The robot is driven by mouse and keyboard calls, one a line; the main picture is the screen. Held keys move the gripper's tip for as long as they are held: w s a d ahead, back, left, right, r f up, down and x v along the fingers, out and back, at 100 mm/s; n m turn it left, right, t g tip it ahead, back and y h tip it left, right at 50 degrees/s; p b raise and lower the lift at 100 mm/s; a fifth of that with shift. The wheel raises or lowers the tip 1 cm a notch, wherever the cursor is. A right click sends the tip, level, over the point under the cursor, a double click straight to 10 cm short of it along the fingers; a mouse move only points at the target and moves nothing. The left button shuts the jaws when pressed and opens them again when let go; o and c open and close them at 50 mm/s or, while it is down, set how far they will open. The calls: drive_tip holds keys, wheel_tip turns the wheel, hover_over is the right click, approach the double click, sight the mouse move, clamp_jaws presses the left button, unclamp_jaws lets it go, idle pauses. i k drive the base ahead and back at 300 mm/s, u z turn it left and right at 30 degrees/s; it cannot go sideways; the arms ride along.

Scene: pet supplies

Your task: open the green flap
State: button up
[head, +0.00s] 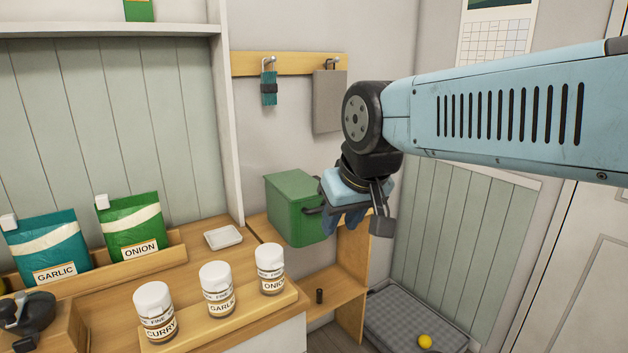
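A green box (291,226) stands on the wooden counter, just right of the shelf's upright. Its top (290,187) looks closed. A dark handle (312,210) sticks out near its upper right edge, so the green flap appears to be part of this box. My gripper (345,222) is at the right side of the box, close to the handle, with its blue fingers pointing down. It covers part of the box's right side. Whether it touches the handle, and how far apart its fingers are, does not show clearly.
Spice jars (217,288) stand on a wooden rack at the front. Pouches labelled garlic (50,247) and onion (133,227) lean at the left. A white dish (223,237) lies beside the box. A grey tray (395,318) with a yellow ball (425,341) is on the floor.

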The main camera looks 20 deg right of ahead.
sight(296, 186)
drive_tip(key=z, duration=0.15)
drive_tip(key=k, duration=0.85)
drive_tip(key=z, duration=0.65)
drive_tip(key=i, duration=1.05)
drive_tip(key=u, duration=0.05)
